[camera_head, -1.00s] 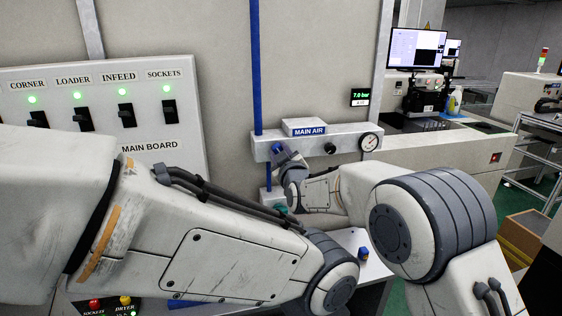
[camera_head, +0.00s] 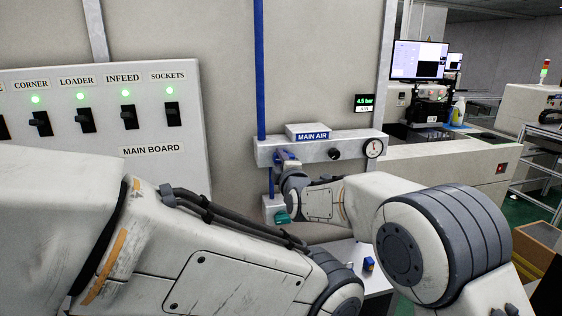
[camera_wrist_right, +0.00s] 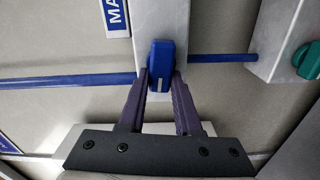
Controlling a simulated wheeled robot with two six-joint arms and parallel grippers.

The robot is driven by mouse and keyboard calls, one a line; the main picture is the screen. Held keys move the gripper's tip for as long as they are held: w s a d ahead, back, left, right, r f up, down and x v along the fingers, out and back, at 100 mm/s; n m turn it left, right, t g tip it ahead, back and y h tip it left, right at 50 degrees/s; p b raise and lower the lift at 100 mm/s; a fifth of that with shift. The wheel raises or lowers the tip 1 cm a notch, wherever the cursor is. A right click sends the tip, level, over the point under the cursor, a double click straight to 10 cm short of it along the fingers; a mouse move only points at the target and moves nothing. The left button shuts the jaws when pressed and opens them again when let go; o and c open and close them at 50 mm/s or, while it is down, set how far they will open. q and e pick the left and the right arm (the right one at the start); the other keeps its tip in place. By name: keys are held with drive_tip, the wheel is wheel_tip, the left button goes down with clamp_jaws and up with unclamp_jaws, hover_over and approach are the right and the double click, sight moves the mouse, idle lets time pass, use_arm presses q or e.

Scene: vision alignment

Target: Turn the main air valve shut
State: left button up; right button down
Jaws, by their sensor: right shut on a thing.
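The main air valve's blue handle (camera_wrist_right: 161,62) shows in the wrist view, lying across the line of the blue pipe (camera_wrist_right: 60,81). My right gripper (camera_wrist_right: 161,82) has its two dark fingers on either side of the handle, shut on it. In the head view the right gripper (camera_head: 284,160) is at the left part of the grey bar under the MAIN AIR sign (camera_head: 312,136), and its fingers partly hide the handle. The small display (camera_head: 365,102) reads 4.5 bar. A round gauge (camera_head: 374,148) sits at the bar's right end. My left gripper is not visible.
A green knob (camera_head: 282,217) on a grey block is just below my right gripper; it also shows in the wrist view (camera_wrist_right: 306,61). A black knob (camera_head: 334,154) is on the bar. The main board (camera_head: 150,130) with several switches stands left. My left arm fills the lower left.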

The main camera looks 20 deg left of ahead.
drive_tip(key=shift+f+n, duration=0.1)
drive_tip(key=shift+n, duration=0.5)
drive_tip(key=c, duration=0.6)
unclamp_jaws()
drive_tip(key=b+v, duration=0.4)
drive_tip(key=v, duration=0.6)
drive_tip(key=shift+s+d, duration=0.15)
drive_tip(key=shift+s, duration=0.05)
